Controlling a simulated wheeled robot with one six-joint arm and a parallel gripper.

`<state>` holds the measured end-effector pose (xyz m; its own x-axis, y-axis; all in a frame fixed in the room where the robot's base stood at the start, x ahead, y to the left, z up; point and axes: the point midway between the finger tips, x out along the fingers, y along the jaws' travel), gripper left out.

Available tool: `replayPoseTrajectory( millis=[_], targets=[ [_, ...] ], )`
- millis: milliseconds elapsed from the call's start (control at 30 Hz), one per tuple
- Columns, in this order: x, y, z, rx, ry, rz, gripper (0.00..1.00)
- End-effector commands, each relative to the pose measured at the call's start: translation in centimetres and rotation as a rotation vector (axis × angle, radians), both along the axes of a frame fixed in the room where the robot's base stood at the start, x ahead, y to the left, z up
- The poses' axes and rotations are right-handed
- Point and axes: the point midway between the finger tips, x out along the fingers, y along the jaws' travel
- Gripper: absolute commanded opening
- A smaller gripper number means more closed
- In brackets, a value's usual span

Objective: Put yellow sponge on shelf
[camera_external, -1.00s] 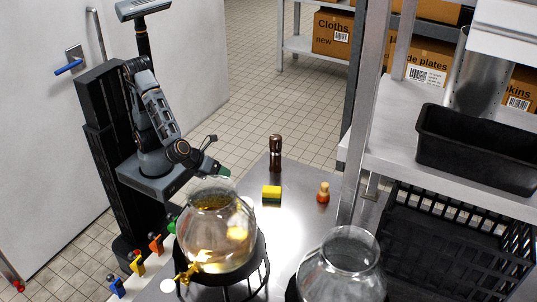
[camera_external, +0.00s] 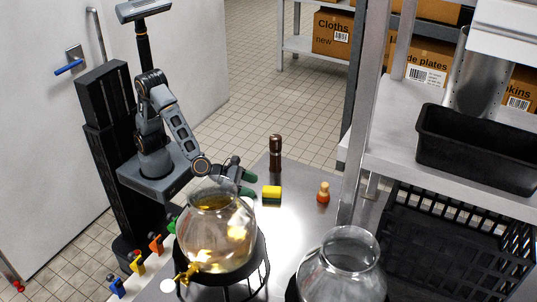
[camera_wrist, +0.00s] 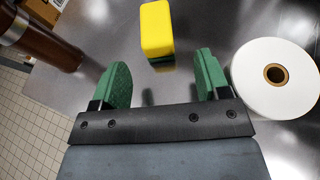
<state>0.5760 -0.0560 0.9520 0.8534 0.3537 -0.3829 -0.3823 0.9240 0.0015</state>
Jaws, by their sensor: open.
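The yellow sponge (camera_external: 272,192) with a dark underside lies on the steel table, behind the glass dispenser. In the wrist view the sponge (camera_wrist: 157,30) is ahead of my gripper (camera_wrist: 157,75), roughly centred between its green fingertips and apart from them. My gripper (camera_external: 246,182) is open and empty, just left of the sponge in the external view. A steel shelf (camera_external: 393,125) stands at the right, with a black bin (camera_external: 478,152) on it.
A brown pepper mill (camera_external: 275,153) stands behind the sponge, and a small red-and-tan shaker (camera_external: 323,193) to its right. Glass dispensers (camera_external: 216,232) (camera_external: 343,272) stand in front. A white roll (camera_wrist: 276,78) is right of my gripper in the wrist view.

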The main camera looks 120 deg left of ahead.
Motion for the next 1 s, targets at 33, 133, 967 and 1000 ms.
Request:
replayPoseTrajectory(
  millis=[33,133,967,1000],
  targets=[
    [0.3,0.2,-0.2,-0.001,0.001,0.001,0.69],
    [0.6,0.3,-0.3,-0.001,0.001,0.001,0.69],
    [5.0,2.4,-2.1,-0.002,-0.001,0.001,0.63],
    [5.0,2.4,-2.1,-0.002,-0.001,0.001,0.6]
  ],
)
